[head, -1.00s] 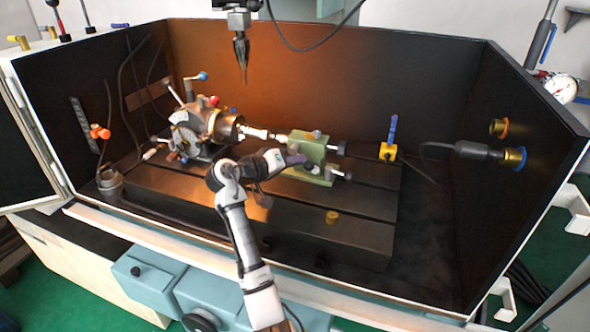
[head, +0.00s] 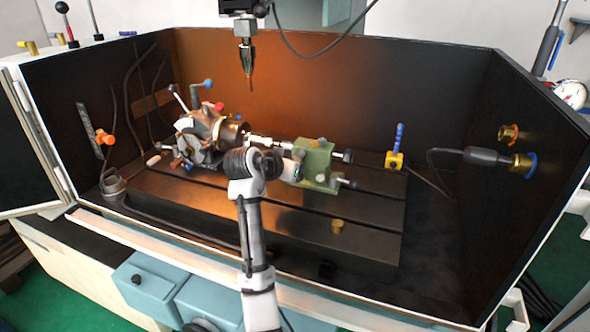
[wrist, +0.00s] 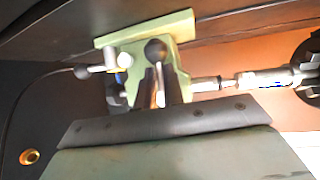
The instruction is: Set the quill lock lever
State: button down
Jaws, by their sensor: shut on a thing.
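The green tailstock (head: 318,165) stands on the slotted table, its quill pointing left to the chuck (head: 228,130). In the wrist view the tailstock (wrist: 183,28) appears upside down. A lever with a dark ball knob (wrist: 155,49) shows against its front; I take it for the quill lock lever. My gripper (wrist: 156,80) is shut on this lever, its dark fingers either side of a bright shaft below the ball. In the head view my arm hides the fingers, close to the tailstock's near left side. The lever's pivot is hidden.
A silver workpiece (wrist: 265,79) lies between chuck and quill. A spindle tool (head: 247,62) hangs above.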

jog(key=shift+f, duration=0.35)
dwell(0.3)
jog(key=c, duration=1.5)
grip_release()
jog(key=shift+r, duration=0.15)
jog(key=shift+s+a+r, duration=0.2)
jog(key=shift+s+r, duration=0.05)
jog(key=shift+s, duration=0.05)
jog(key=b+v, duration=0.2)
jog(key=v, duration=1)
jog(key=shift+s+r, duration=0.3)
jog(key=shift+s, duration=0.05)
